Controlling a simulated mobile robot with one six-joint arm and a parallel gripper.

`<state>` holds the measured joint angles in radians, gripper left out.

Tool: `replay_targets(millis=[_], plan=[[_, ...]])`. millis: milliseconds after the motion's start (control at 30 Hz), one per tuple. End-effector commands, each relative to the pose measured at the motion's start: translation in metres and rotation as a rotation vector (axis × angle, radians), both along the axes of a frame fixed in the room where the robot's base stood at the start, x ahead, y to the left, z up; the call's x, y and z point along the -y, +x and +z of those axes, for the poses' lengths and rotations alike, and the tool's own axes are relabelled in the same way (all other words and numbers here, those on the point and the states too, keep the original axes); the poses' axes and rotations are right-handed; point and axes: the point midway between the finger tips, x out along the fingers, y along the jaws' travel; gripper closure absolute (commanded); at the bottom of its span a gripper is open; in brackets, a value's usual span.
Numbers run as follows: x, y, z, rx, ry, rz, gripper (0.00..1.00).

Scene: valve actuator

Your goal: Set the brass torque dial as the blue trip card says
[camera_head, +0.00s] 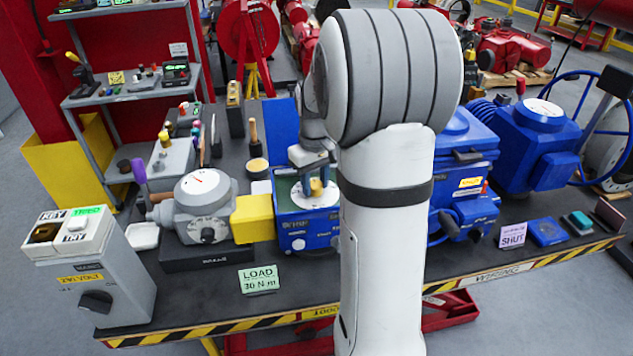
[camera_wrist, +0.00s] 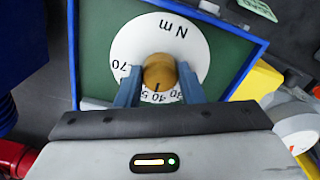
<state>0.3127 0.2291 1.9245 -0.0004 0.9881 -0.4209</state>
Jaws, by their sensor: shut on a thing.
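The brass torque dial (camera_wrist: 159,70) is a round knob on a white disc (camera_wrist: 192,38) marked "N m", with a scale seen upside down. Its black pointer mark lies near the 40, partly between my fingers. My gripper (camera_wrist: 159,92) is shut on the knob, one finger on each side. In the head view the dial (camera_head: 316,187) sits in the open blue actuator box (camera_head: 318,226) with my gripper (camera_head: 315,172) above it. The green card (camera_head: 259,280) reads "LOAD 30 N m". I cannot make out any writing on a blue card.
A grey gauge unit (camera_head: 199,188) and yellow coupling (camera_head: 252,218) stand left of the box. A key box (camera_head: 85,260) is at the bench's left end. Blue actuators (camera_head: 467,150) and a "SHUT" card (camera_head: 513,235) are at right. My arm hides the middle.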

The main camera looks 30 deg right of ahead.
Motion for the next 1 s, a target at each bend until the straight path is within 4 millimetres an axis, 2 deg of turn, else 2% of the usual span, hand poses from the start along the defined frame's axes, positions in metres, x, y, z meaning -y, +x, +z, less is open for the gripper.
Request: replay_targets(millis=[400,967,1000], plan=[[0.0005,0.0001,0.0001,0.001,0.0,-0.218,0.88],[0.0007,-0.0001,0.0004,0.001,0.0,-0.259,0.88],[0.0008,-0.0001,0.0004,0.001,0.0,-0.259,0.64]])
